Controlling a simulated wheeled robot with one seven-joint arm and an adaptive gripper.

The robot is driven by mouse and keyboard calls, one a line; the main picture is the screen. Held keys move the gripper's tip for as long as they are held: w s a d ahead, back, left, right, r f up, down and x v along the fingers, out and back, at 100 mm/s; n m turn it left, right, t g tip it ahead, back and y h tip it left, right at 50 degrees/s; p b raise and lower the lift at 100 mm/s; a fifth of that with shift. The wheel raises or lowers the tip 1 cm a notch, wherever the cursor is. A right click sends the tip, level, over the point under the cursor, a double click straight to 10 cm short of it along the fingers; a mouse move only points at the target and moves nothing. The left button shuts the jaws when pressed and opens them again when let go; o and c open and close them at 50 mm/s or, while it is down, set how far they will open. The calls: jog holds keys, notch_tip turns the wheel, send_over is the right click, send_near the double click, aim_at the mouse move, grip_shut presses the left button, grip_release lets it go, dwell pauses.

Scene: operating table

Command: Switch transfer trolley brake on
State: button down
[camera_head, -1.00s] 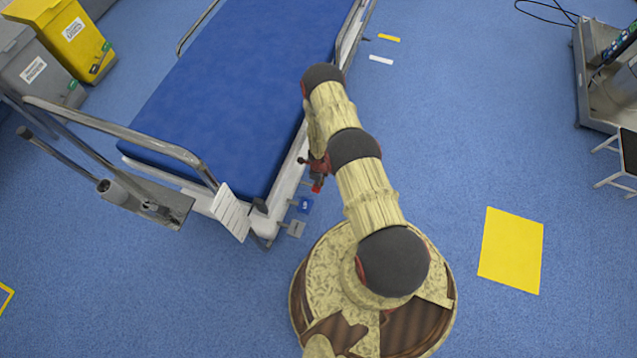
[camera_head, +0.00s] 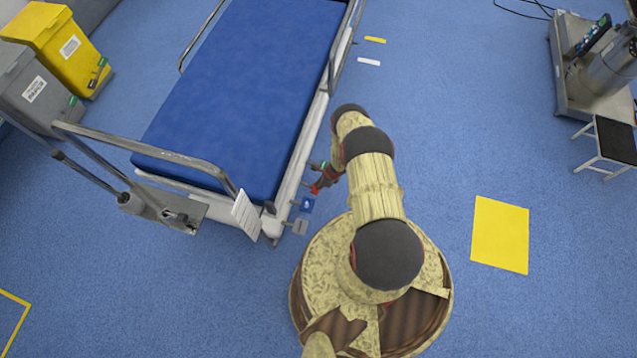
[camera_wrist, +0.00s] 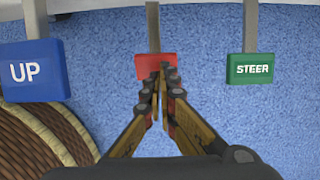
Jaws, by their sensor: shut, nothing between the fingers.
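The transfer trolley (camera_head: 292,188) has a blue mattress and a row of foot pedals along its right side. In the wrist view a red pedal (camera_wrist: 142,66) is in the middle, its label not readable behind my fingers. A blue pedal marked UP (camera_wrist: 27,72) is to its left and a green pedal marked STEER (camera_wrist: 250,69) to its right. My gripper (camera_wrist: 164,76) is shut and empty, its fingertips overlapping the right part of the red pedal. I cannot tell whether they touch it. In the head view the red pedal (camera_head: 315,190) shows small beside my gripper.
A grey pedal (camera_head: 300,226) is nearer the trolley's front corner. A yellow floor mat (camera_head: 500,235), a step stool (camera_head: 610,142) and a metal equipment cart (camera_head: 585,95) are to the right. Grey and yellow bins stand at upper left. Floor right of the trolley is mostly clear.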

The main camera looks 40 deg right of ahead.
jog(key=shift+w, duration=0.15)
jog(key=shift+r+p, duration=0.6)
jog(key=shift+r, duration=0.25)
